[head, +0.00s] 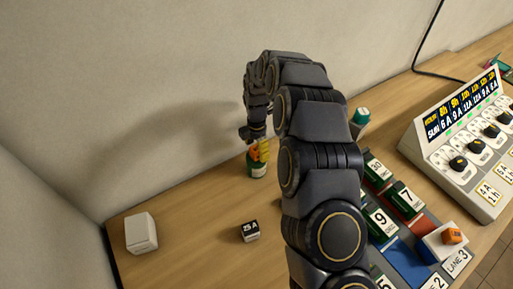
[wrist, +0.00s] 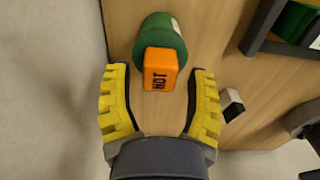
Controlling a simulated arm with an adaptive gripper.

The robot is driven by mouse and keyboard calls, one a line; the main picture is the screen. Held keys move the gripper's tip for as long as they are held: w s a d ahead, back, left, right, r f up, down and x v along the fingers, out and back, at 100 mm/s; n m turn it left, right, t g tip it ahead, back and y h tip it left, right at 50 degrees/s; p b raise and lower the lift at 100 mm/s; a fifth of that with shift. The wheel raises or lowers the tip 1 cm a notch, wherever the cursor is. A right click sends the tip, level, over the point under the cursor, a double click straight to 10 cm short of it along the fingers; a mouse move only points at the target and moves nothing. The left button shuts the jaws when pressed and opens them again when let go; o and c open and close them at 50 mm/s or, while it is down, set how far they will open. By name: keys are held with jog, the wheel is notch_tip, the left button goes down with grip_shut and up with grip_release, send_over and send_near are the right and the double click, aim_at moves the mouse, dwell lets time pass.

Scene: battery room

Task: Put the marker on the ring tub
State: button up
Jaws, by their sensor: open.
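An orange block marked HOT (wrist: 160,68), which looks like the marker, sits on top of a green tub with a white label (wrist: 163,28). In the head view this tub (head: 257,172) stands on the table near the wall, with the orange block (head: 253,155) partly hidden at my gripper. My gripper (head: 262,148) points down over the tub. In the wrist view its yellow fingers (wrist: 160,85) are open, one on each side of the block's near end, with gaps to both sides. A second green-topped tub (head: 361,117) stands behind my arm. I cannot tell which is the ring tub.
A white box (head: 141,233) and a small 25 A block (head: 250,231) stand at the front left. Another orange block (head: 453,236) sits on a white block there. A knob console (head: 465,150) stands behind.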

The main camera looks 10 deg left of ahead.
aim_at(257, 148)
jog(key=s+d+r+m, duration=0.2)
jog(key=r, duration=0.6)
jog(key=s+d+r+m, duration=0.2)
jog(key=d+r, duration=0.1)
jog(key=r, duration=0.6)
jog(key=s+d+r+m, duration=0.1)
jog(key=s+d+m, duration=0.4)
jog(key=s+m, duration=0.2)
jog(key=s+d+r+m+g, duration=0.1)
jog(key=s+d+m, duration=0.4)
jog(key=s+m, duration=0.3)
jog(key=s+d+r+m, duration=0.2)
jog(key=s+d+m, duration=0.3)
jog(key=s, duration=0.9)
jog(key=m, duration=0.3)
jog(key=shift+d+g, duration=0.35)
jog(key=shift+g, duration=0.05)
